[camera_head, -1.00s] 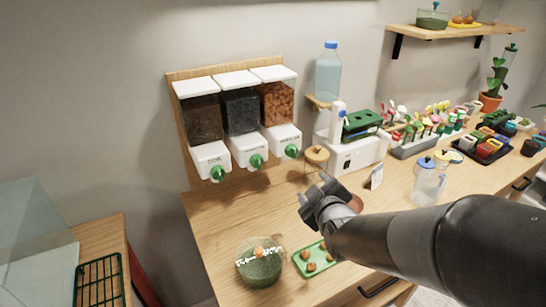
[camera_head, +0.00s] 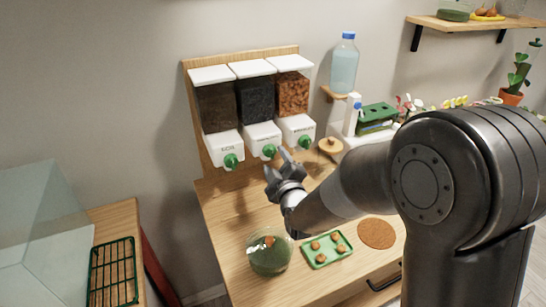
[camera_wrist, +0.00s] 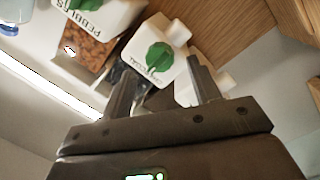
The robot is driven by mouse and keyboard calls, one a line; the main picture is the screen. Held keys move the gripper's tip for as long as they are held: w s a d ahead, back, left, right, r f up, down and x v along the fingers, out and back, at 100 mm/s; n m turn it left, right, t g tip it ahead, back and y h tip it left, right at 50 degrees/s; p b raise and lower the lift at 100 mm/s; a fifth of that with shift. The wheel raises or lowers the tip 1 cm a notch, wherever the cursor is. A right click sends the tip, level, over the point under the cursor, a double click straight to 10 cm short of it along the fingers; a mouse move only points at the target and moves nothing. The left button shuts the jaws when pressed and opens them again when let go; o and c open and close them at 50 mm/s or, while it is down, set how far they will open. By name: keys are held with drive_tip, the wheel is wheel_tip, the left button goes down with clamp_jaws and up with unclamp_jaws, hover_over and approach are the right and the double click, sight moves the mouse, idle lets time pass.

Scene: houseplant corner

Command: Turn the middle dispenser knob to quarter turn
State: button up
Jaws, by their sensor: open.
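The middle dispenser (camera_head: 262,138) has a clear bin of dark grey bits above a white spout box. Its green knob (camera_head: 268,151) is on the front of the box. In the wrist view this knob (camera_wrist: 158,57) shows between the two fingers, beyond their tips, with the lettering upside down. My gripper (camera_head: 284,160) is open and empty, just below and right of the middle knob in the head view. I see no contact with the knob. The left knob (camera_head: 231,161) and the right knob (camera_head: 305,142) flank it on like dispensers.
The dispensers hang on a wooden board (camera_head: 203,155) above the wooden counter (camera_head: 225,215). A cork-topped jar (camera_head: 331,146) stands right of the dispensers.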

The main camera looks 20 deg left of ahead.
sight(272, 155)
drive_tip(key=shift+x, duration=1.55)
drive_tip(key=shift+c, duration=0.2)
drive_tip(key=shift+s, duration=0.1)
drive_tip(key=c, duration=0.9)
